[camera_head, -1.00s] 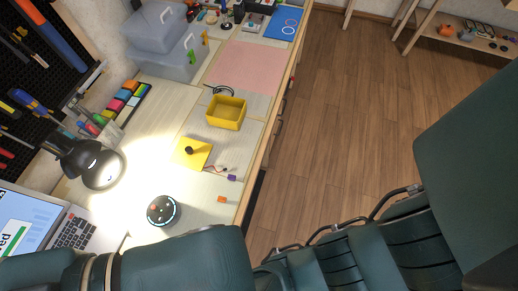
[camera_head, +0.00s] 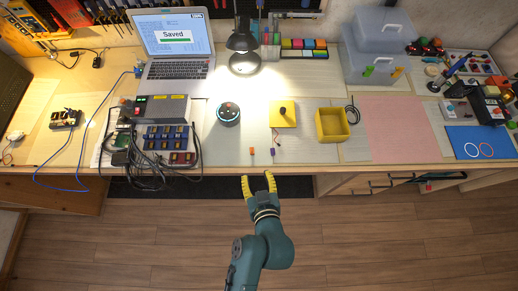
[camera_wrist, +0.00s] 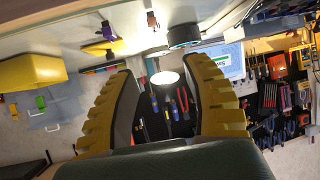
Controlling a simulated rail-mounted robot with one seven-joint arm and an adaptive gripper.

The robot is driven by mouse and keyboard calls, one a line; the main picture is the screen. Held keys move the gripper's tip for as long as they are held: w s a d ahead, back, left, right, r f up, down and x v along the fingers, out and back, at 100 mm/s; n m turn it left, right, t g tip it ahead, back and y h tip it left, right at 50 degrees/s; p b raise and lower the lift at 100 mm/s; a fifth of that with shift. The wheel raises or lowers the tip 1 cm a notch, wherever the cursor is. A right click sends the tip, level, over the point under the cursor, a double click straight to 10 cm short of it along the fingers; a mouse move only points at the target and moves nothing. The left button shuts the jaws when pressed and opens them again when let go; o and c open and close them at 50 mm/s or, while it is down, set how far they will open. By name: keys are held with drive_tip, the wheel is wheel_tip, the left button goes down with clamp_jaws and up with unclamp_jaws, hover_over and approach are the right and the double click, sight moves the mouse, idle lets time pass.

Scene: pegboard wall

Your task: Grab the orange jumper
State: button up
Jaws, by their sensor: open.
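The orange jumper (camera_head: 252,151) is a small piece near the front edge of the desk, just left of a small purple piece (camera_head: 273,150). In the wrist view, a small dark orange-brown piece (camera_wrist: 152,20) at the top seems to be the jumper, with the purple piece (camera_wrist: 107,31) to its left. My gripper (camera_head: 258,179) is in front of the desk edge, short of the jumper and apart from it. Its yellow fingers are spread and empty, as the wrist view (camera_wrist: 157,75) also shows.
A yellow pad (camera_head: 283,114), a yellow bin (camera_head: 333,124) and a round black speaker (camera_head: 228,114) stand behind the jumper. Cabled modules (camera_head: 168,145) lie to the left. The desk's front edge (camera_head: 225,170) runs between my gripper and the jumper.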

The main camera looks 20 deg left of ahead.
drive_tip(key=b, duration=0.2)
approach(252, 150)
drive_tip(key=x, duration=0.4)
drive_tip(key=shift+a+r, duration=0.2)
drive_tip(key=shift+a, duration=0.15)
drive_tip(key=x, duration=0.3)
drive_tip(key=b+x, duration=0.1)
drive_tip(key=x, duration=0.1)
drive_tip(key=shift+w+d+f, duration=0.15)
drive_tip(key=shift+f, duration=0.15)
drive_tip(key=shift+d, duration=0.1)
clamp_jaws()
